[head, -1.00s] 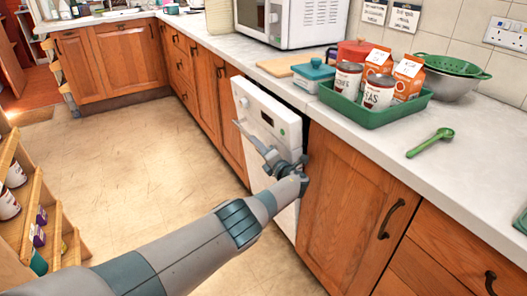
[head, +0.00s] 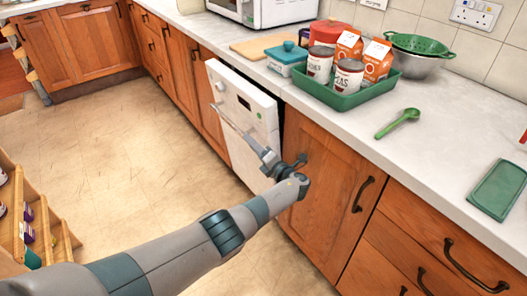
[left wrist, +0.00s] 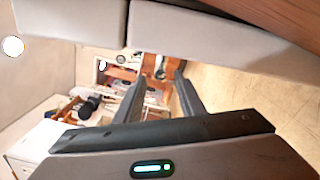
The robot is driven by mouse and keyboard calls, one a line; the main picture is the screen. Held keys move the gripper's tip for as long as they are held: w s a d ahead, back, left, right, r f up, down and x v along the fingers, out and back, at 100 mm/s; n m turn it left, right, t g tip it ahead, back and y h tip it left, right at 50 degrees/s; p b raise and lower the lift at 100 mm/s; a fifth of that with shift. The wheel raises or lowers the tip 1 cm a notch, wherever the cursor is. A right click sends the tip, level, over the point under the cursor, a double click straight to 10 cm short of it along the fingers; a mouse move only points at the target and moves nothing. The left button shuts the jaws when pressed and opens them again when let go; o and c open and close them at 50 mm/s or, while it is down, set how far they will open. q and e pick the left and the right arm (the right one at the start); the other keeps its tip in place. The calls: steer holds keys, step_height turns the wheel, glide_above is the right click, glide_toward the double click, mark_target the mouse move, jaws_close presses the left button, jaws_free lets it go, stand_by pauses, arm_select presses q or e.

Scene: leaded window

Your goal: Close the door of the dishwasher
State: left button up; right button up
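The white dishwasher door (head: 232,135) stands slightly ajar in the head view, its top tilted out from the counter front. A dark gap shows along its right side. A pale bar handle (head: 236,127) runs across its front. My left gripper (head: 268,158) is at the right part of the door front, near the handle's right end. I cannot tell whether it touches the door. In the left wrist view the two dark fingers (left wrist: 158,95) are apart with nothing seen between them. My right gripper is not in view.
The counter above holds a green tray (head: 345,100) with cans and cartons, a blue-lidded box (head: 287,60), a colander (head: 425,45) and a green scoop (head: 398,124). Wooden cabinets flank the dishwasher. A wooden shelf rack (head: 45,232) stands at the left. The floor (head: 120,150) between is clear.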

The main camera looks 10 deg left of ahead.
arm_select(q)
steer(key=p+v, duration=0.1)
steer(key=v, duration=0.5)
steer(key=shift+s+d, duration=0.15)
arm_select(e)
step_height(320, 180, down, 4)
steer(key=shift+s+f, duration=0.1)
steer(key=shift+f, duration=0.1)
arm_select(q)
steer(key=shift+c, duration=0.6)
